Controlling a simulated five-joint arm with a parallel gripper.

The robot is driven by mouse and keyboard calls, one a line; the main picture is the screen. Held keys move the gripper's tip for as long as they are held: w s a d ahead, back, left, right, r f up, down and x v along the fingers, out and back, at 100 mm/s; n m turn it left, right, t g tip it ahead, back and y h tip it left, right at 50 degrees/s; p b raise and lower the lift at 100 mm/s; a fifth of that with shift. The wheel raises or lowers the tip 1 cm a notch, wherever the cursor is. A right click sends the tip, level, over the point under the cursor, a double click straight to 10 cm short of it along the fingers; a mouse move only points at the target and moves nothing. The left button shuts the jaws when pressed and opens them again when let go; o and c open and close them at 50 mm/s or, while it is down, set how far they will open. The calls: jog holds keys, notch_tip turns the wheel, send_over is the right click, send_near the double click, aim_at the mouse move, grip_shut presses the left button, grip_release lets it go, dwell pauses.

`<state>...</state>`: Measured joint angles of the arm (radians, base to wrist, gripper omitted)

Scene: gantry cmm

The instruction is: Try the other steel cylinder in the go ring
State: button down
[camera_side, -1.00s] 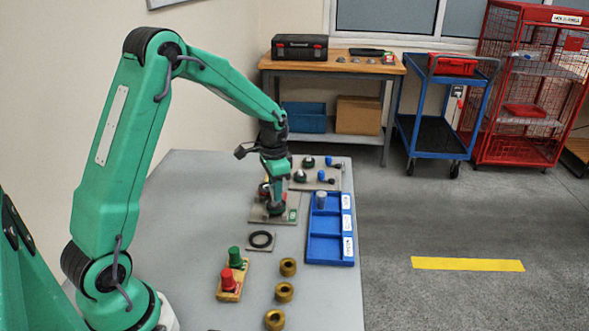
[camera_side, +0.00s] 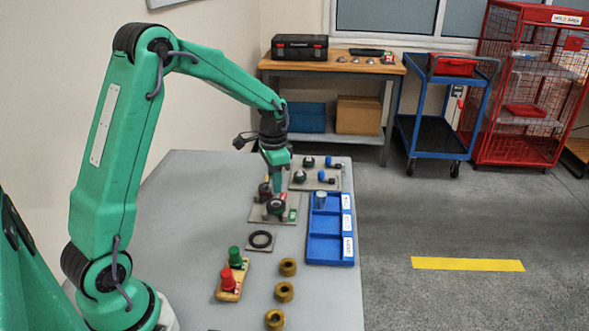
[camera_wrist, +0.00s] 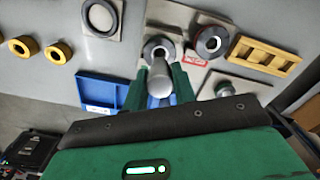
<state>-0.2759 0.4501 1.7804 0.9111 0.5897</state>
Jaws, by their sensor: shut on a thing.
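My gripper (camera_side: 276,178) is shut on a steel cylinder and holds it roughly upright. In the wrist view its green fingers (camera_wrist: 158,88) flank the grey cylinder (camera_wrist: 158,80). The cylinder's far end overlaps the near edge of the green-marked go ring (camera_wrist: 159,47); it appears above the ring, but the exact gap is hard to judge. In the side view the go ring (camera_side: 276,208) sits on a beige plate just below the fingers. A red-marked ring (camera_wrist: 210,40) stands beside it. Another steel cylinder (camera_side: 321,198) stands in the far compartment of the blue tray (camera_side: 330,226).
A black ring on a plate (camera_side: 261,240) lies in front of the go ring. Red and green plug gauges (camera_side: 232,275) and brass rings (camera_side: 287,267) are nearer my base. A yellow wooden rack (camera_wrist: 264,55) and a plate of small gauges (camera_side: 316,174) lie beyond. The left tabletop is clear.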

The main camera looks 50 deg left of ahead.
jog(key=shift+r, duration=0.3)
jog(key=shift+r, duration=0.35)
jog(key=shift+r, duration=0.1)
jog(key=shift+a, duration=0.1)
